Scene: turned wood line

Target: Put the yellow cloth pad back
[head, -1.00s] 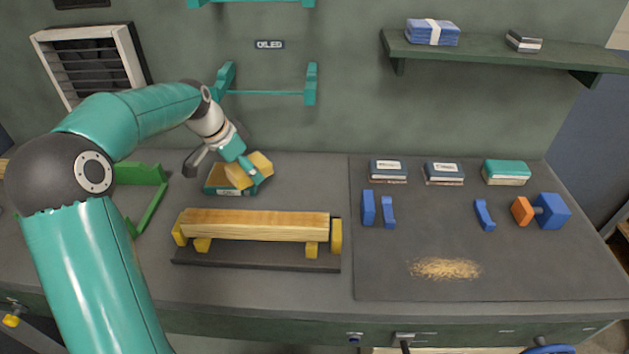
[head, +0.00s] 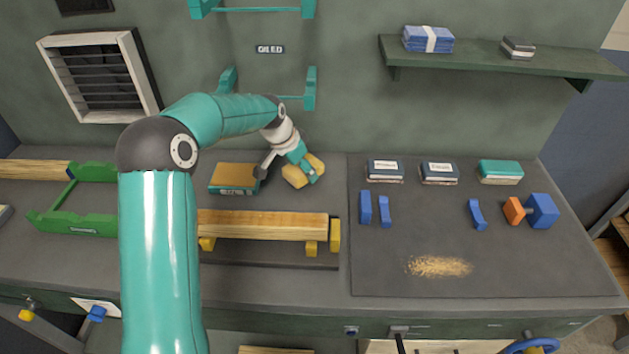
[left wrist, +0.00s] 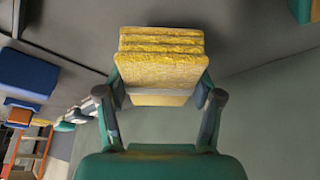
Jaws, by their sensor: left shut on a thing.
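The yellow cloth pad (head: 295,174) is held between the fingers of my left gripper (head: 309,173). In the left wrist view the pad (left wrist: 160,70) shows as a folded, layered yellow block between both fingers of the gripper (left wrist: 162,95). In the head view the pad is tilted, near the back of the bench, right of a shallow teal box (head: 234,178) with a brown top. I cannot tell whether the pad touches the bench. My right gripper is not in view.
A wooden bar (head: 265,224) lies on yellow supports in front of the pad. Blue blocks (head: 366,207) and sanding blocks (head: 385,171) stand on the dark mat (head: 450,225) to the right. A teal rack (head: 311,90) is on the wall behind. Bare bench lies around the pad.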

